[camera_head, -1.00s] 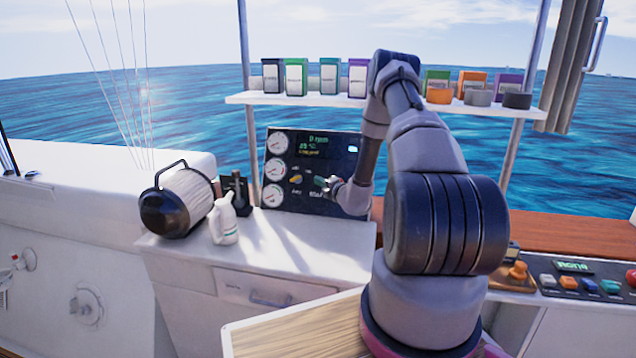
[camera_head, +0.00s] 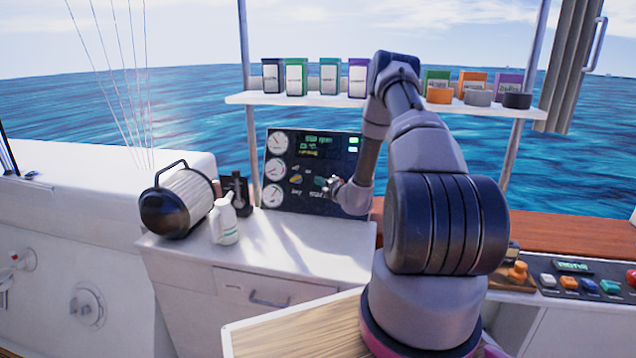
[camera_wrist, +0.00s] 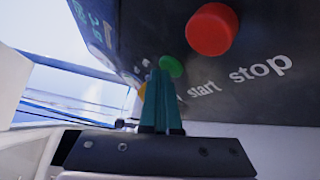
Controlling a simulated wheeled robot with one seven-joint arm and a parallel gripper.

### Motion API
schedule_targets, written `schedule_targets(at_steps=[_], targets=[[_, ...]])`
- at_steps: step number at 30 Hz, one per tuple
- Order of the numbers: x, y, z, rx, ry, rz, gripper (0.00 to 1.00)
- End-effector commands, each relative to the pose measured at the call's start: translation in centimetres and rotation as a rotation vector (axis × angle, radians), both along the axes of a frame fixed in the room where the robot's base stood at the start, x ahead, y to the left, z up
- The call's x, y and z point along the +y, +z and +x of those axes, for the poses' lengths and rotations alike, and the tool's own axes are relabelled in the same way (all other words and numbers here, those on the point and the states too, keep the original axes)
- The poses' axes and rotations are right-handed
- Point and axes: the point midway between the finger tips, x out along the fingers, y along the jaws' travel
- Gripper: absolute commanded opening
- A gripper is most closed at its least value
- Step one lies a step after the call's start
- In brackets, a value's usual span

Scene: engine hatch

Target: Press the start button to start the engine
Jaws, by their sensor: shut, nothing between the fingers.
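The dark engine panel (camera_head: 288,180) stands upright on the white counter, with round gauges on its left and a lit display (camera_head: 318,140) reading what looks like 550 rpm. Two small lights glow at the panel's upper right. In the wrist view the green start button (camera_wrist: 173,65) sits beside the larger red stop button (camera_wrist: 212,29), with "start" and "stop" printed below. My gripper (camera_wrist: 158,78) is shut and empty. Its tips overlap the lower left edge of the green button; I cannot tell whether they touch it. My arm hides the panel's right part in the head view.
A shelf (camera_head: 250,99) with several boxes hangs above. A control box (camera_head: 590,284) with coloured buttons lies at the right. The counter before the panel is clear.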

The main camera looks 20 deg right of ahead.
Motion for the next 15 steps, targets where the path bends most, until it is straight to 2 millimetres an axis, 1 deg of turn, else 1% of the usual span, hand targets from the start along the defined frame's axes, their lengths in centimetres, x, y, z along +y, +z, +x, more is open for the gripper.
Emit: schedule_targets(at_steps=[10, 15], targets=[[0.9, 0.9, -1.5, 0.0, 0.0, 0.001, 0.0], [1.0, 0.9, -1.6, 0.0, -0.001, 0.001, 0.0]])
